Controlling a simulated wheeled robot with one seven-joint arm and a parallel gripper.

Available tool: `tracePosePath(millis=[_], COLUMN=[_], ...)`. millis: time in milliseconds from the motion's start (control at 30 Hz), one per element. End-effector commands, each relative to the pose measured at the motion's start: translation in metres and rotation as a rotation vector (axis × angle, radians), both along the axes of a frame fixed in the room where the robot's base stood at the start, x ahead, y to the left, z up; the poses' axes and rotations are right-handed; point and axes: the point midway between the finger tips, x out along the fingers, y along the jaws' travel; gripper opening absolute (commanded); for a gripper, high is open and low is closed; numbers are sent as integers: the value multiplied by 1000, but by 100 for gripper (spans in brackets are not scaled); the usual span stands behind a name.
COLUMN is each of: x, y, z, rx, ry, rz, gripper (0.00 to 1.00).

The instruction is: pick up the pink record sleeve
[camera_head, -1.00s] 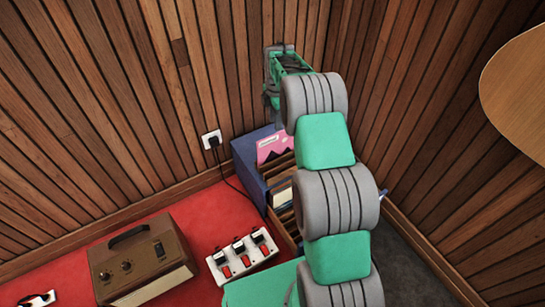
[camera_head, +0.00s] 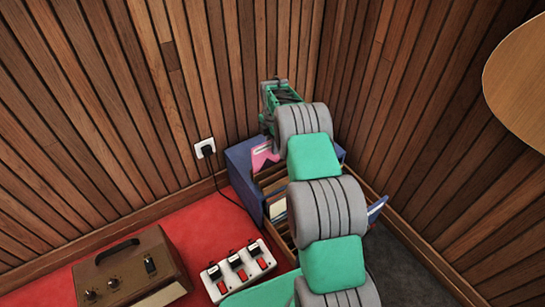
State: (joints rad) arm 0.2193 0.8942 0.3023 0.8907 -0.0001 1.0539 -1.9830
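The pink record sleeve (camera_head: 262,157) stands near the back of a group of records, by the blue box, and only its upper left part shows. My arm hides the rest of it. My gripper (camera_head: 268,128) is just above the sleeve in the picture, pointing down. Its fingers are small, dark and partly covered by my wrist, so I cannot tell how far apart they are or whether they touch the sleeve.
Other sleeves (camera_head: 277,208) stand in front, partly behind my arm. A blue box (camera_head: 239,170) is at the left, and a blue item (camera_head: 377,209) sticks out at the right. Wood-panelled walls meet behind. A power strip (camera_head: 238,268) and brown case (camera_head: 130,270) lie on red floor.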

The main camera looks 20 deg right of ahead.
Motion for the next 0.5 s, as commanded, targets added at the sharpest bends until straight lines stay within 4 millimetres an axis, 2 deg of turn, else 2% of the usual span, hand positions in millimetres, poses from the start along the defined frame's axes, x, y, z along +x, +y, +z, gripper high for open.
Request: tracePosePath(millis=[33, 267, 500], x=[0, 0, 0], y=[0, 0, 0], z=[0, 0, 0], rx=[0, 0, 0], ry=[0, 0, 0], rz=[0, 0, 0], gripper=[19, 1, 0])
